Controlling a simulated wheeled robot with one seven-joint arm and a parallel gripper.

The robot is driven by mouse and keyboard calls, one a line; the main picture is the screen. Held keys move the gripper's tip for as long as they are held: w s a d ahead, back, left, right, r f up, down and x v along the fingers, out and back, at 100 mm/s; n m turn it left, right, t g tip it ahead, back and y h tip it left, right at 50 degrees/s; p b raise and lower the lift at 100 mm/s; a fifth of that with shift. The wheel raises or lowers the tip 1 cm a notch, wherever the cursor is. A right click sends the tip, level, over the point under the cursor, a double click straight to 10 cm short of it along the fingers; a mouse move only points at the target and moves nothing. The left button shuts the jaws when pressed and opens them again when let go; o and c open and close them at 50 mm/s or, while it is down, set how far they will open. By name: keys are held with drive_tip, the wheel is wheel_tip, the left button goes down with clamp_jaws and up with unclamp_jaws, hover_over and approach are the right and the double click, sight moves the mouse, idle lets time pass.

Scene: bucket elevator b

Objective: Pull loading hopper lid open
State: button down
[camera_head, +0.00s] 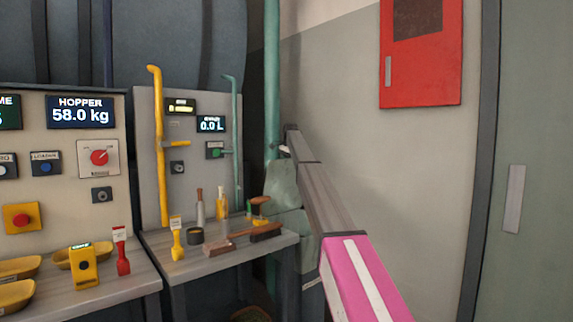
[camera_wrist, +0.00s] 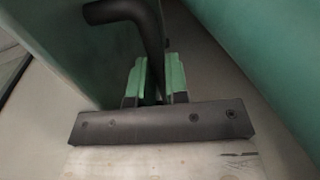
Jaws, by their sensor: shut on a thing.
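In the wrist view my gripper (camera_wrist: 157,78), with green finger pads, is shut on a dark bent bar handle (camera_wrist: 128,12). The handle stands beside a dark green panel (camera_wrist: 65,45), which looks like the hopper lid. A second green surface (camera_wrist: 275,60) runs along the right side. In the head view a pale green hopper body (camera_head: 282,182) stands behind the workbench, partly hidden by my arm. My gripper (camera_head: 284,148) shows small at its upper edge. The lid's hinge and how far it stands open cannot be told.
A workbench (camera_head: 262,240) with brushes and scoops stands left of my arm. A control panel (camera_head: 90,110) reads HOPPER 58.0 kg. A yellow pipe (camera_head: 160,150) and a green pipe (camera_head: 271,80) rise nearby. A red cabinet (camera_head: 425,85) hangs on the right wall.

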drive_tip(key=shift+a+f, duration=0.15)
drive_tip(key=shift+f, duration=0.15)
drive_tip(key=c, duration=1.1)
unclamp_jaws()
drive_tip(key=shift+r, duration=0.1)
drive_tip(key=shift+r, duration=0.1)
drive_tip(key=shift+r, duration=0.55)
drive_tip(key=r, duration=0.3)
drive_tip(key=s+d+r, duration=0.1)
drive_tip(key=r, duration=0.5)
drive_tip(key=shift+s+d+r, duration=0.1)
drive_tip(key=shift+s+d, duration=0.05)
drive_tip(key=shift+s, duration=0.2)
